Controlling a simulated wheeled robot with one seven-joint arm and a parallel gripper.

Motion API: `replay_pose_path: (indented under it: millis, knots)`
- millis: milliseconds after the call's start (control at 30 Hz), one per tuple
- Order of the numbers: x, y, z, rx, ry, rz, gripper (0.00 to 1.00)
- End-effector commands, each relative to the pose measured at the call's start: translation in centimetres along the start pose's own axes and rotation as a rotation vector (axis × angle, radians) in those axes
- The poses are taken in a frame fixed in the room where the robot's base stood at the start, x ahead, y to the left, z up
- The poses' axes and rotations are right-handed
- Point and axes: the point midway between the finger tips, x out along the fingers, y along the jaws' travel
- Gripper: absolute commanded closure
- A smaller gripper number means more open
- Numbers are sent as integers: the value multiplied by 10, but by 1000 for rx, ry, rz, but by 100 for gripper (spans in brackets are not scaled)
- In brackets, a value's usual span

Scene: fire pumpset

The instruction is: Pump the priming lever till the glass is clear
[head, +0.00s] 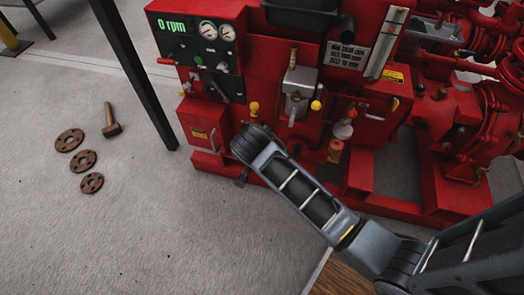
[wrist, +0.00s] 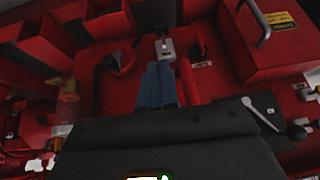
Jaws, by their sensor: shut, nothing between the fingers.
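My gripper shows in the wrist view (wrist: 157,70) with its blue-grey fingers together and nothing between them. A small pale metal fitting (wrist: 165,48) lies just beyond the fingertips in that picture; I cannot tell whether they touch it. In the head view my wrist hides most of the gripper, low in front of the red pumpset (head: 207,160). A clear jar with an orange tint (wrist: 68,105) stands at the left of the wrist view. I cannot tell for sure which part is the priming lever, or how clear the glass is.
The control panel (head: 212,62) reads 0 rpm. A grey metal box (head: 299,85) with yellow knobs is on the pumpset's front. The concrete floor at lower left is clear.

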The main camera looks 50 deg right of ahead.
Motion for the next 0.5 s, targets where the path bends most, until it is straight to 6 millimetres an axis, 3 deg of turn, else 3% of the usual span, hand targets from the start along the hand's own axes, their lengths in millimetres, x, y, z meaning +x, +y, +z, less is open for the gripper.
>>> replay_pose_path:
  millis: [500]
  knots:
    - [94,0,2,0,0,1,100]
